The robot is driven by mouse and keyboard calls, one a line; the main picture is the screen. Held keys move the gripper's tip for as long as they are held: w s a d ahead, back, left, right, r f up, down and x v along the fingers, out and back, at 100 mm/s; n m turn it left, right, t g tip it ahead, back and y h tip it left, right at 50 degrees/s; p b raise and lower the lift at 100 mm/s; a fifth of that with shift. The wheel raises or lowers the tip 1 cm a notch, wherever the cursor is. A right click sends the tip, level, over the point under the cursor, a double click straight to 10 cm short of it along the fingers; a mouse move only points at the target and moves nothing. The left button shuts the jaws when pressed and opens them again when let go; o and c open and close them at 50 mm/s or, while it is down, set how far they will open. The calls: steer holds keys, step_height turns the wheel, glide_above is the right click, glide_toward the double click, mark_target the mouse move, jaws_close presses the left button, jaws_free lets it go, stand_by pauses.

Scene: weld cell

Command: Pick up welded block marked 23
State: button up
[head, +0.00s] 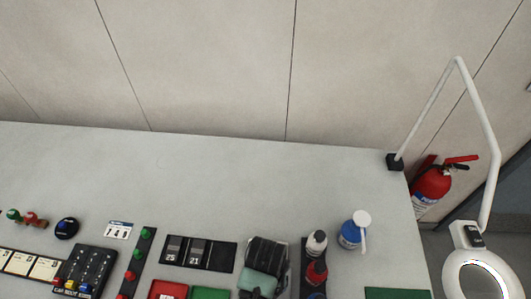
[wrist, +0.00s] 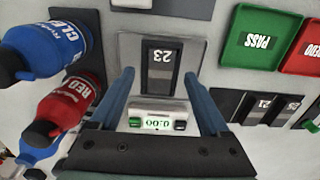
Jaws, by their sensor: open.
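The block marked 23 (wrist: 163,58) is dark with grey sides and sits on a grey scale (wrist: 132,48) in the wrist view. The scale's small display (wrist: 157,123) shows upside down between two buttons. My gripper (wrist: 158,76) is open, with one blue-grey finger on each side of the block's near end. The fingers look apart from the block, and nothing is held. In the head view my gripper (head: 260,280) hides most of the scale and the block.
A black rack (head: 226,256) holds blocks marked 25 and 21. A red tray (head: 168,290) and green PASS tray (wrist: 262,38) lie near it. Bottles, including a red one (wrist: 72,97), stand close beside the scale. A lamp (head: 480,270) is at right. The table's back is clear.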

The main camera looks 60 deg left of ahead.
steer(key=shift+a+f, duration=0.1)
steer(key=shift+f, duration=1.3)
steer(key=shift+c, duration=0.2)
jaws_close()
